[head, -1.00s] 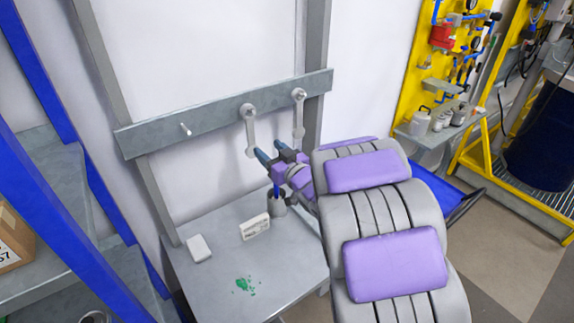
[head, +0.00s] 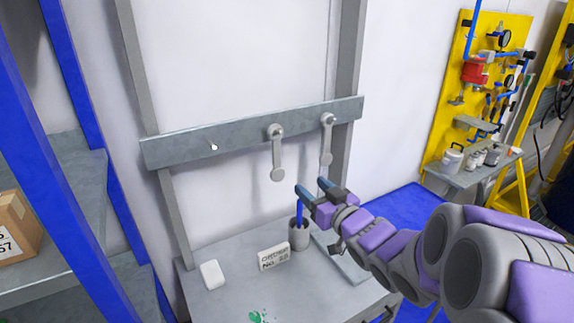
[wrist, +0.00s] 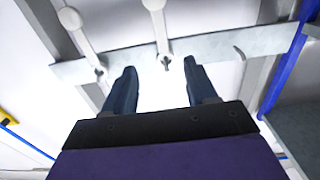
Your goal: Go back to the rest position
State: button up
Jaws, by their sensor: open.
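My gripper (head: 312,189) is open and empty in the head view. It is in front of the wall rail, above the grey table and near the cup. In the wrist view my gripper (wrist: 158,88) shows its two dark fingers spread apart with nothing between them. Two grey wrench-like tools hang on the rail: the left one (head: 277,152) and the right one (head: 327,138). They also show in the wrist view, one at the upper left (wrist: 84,32) and one at the top middle (wrist: 158,25). My gripper appears apart from both.
The grey rail (head: 190,151) has a bare peg (head: 213,147) at left. A blue-framed shelf (head: 50,165) stands left.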

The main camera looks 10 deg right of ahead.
jog(key=s+d+f+m+g+h, duration=0.35)
jog(key=s+f+g+h, duration=0.35)
jog(key=s+f+g, duration=0.4)
jog(key=s+a+g, duration=0.4)
jog(key=s, duration=1)
jog(key=s+a+f+g+y, duration=0.1)
jog(key=s+a+g, duration=0.3)
jog(key=s, duration=0.9)
jog(key=shift+s, duration=0.4)
